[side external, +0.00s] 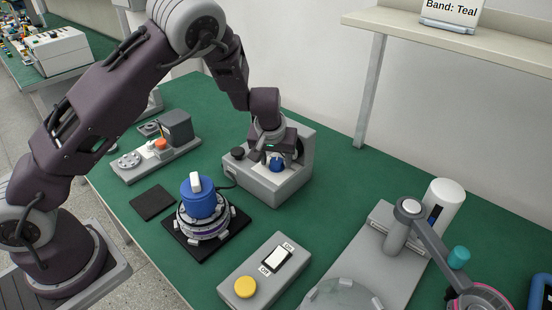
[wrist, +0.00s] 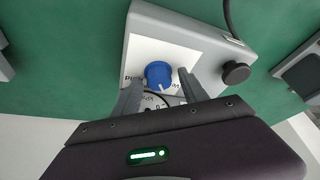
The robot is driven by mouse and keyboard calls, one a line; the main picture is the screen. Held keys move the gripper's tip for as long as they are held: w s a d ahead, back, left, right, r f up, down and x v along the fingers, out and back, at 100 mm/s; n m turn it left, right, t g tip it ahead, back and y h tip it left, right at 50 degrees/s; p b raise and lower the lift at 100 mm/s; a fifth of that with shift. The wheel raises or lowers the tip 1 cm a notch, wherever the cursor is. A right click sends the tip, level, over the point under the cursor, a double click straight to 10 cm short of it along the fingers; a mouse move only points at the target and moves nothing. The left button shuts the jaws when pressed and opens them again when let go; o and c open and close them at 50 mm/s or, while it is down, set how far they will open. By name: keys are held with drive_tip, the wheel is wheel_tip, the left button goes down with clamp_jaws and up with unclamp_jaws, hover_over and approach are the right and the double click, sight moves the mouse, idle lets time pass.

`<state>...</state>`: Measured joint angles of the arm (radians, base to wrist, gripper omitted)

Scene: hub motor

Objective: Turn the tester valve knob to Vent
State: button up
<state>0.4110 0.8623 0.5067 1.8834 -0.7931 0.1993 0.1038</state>
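The tester (side external: 262,187) is a grey box on the green bench, with a raised back. Its blue knob (side external: 277,165) sits on a white labelled panel and also shows in the wrist view (wrist: 158,74). A pale pointer mark on the knob faces the lower side of the wrist picture. The label lettering is partly hidden by the knob and fingers, and I cannot read Vent. My gripper (wrist: 160,82) is open, with one finger on each side of the blue knob. In the side view my gripper (side external: 272,155) is just above the knob. Contact cannot be told.
A black knob (wrist: 236,73) stands on the tester beside the panel. A blue-topped hub motor (side external: 198,203) sits on a black pad in front. A switch box with a yellow button (side external: 245,287), a grey fixture (side external: 155,160) and a clamp stand (side external: 395,235) stand around.

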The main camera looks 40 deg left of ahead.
drive_tip(key=shift+w, duration=0.1)
drive_tip(key=m, duration=0.1)
drive_tip(key=m+h, duration=0.1)
drive_tip(key=m, duration=0.1)
drive_tip(key=shift+a+m+t, duration=0.2)
drive_tip(key=shift+m+t, duration=0.1)
drive_tip(key=s+d+r+m+h, duration=0.15)
drive_tip(key=s+r, duration=0.25)
drive_tip(key=r, duration=0.5)
drive_tip(key=s+d+r+m+h, duration=0.1)
drive_tip(key=s+d+r+m, duration=0.2)
drive_tip(key=r, duration=0.5)
drive_tip(key=s+a+r+g, duration=0.1)
drive_tip(key=s+a+r, duration=0.1)
drive_tip(key=s+r, duration=0.7)
drive_tip(key=shift+s+a+y, duration=0.15)
drive_tip(key=shift+s+y, duration=0.3)
drive_tip(key=shift+s, duration=0.3)
drive_tip(key=shift+w, duration=0.1)
